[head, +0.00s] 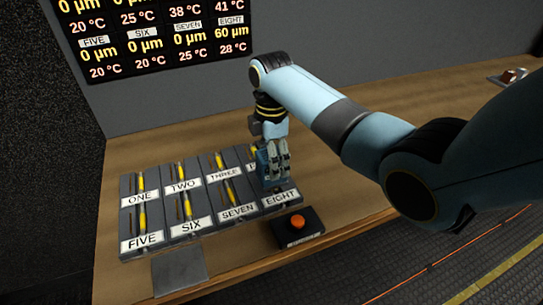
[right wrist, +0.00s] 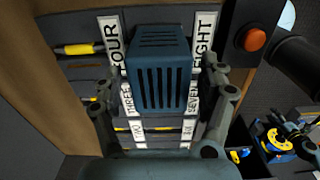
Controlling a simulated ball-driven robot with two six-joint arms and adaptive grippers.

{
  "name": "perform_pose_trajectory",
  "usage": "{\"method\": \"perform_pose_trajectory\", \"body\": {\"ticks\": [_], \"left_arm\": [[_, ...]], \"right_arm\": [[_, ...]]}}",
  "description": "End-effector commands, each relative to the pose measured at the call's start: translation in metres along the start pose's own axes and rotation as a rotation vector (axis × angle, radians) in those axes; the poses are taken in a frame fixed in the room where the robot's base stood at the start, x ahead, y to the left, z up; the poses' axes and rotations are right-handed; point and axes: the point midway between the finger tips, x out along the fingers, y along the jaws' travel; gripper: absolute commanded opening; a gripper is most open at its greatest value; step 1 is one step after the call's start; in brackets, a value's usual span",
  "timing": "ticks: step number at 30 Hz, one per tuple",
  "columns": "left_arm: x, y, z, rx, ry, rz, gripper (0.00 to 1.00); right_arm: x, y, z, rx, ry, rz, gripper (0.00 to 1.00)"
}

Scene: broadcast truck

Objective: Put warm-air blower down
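The warm-air blower (right wrist: 160,70) is a dark blue box with slotted vents, seen between the fingers of my right gripper (right wrist: 162,88) in the right wrist view. The fingers lie along its two sides and look closed on it. In the head view my right gripper (head: 276,162) points down over the panel's right end, with part of the blue blower (head: 262,168) beside the fingers. It covers most of bay four (head: 252,154), above the EIGHT label (head: 280,198). I cannot tell whether the blower touches the panel. My left gripper is not recognisable in either view.
The grey panel has labelled bays with yellow-handled tools, such as bay five (head: 142,218). A black box with an orange button (head: 297,222) stands just in front of EIGHT. A grey pad (head: 180,270) lies at front left. The wooden counter (head: 345,185) is clear right of the panel.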

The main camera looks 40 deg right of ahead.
Motion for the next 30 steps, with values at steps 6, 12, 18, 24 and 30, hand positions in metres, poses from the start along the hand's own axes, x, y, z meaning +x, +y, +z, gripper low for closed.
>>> {"method": "perform_pose_trajectory", "body": {"ticks": [6,12,18,24,30], "left_arm": [[-0.001,0.0,0.0,0.0,0.0,0.0,0.4],[-0.001,0.0,0.0,0.0,-0.001,0.0,0.4],[0.002,0.0,0.001,0.0,-0.001,0.0,0.4],[0.005,0.0,0.001,0.0,-0.001,0.0,0.4],[0.005,0.0,0.002,0.0,-0.002,0.0,0.4]], "right_arm": [[-0.003,0.0,0.0,0.0,0.0,0.001,0.76],[-0.032,0.001,0.0,0.0,0.0,0.005,0.76],[-0.079,0.001,0.0,-0.001,0.001,0.005,0.76],[-0.112,0.001,0.0,0.001,0.0,0.003,0.76],[-0.124,0.0,0.0,0.0,0.0,0.0,0.76]]}}
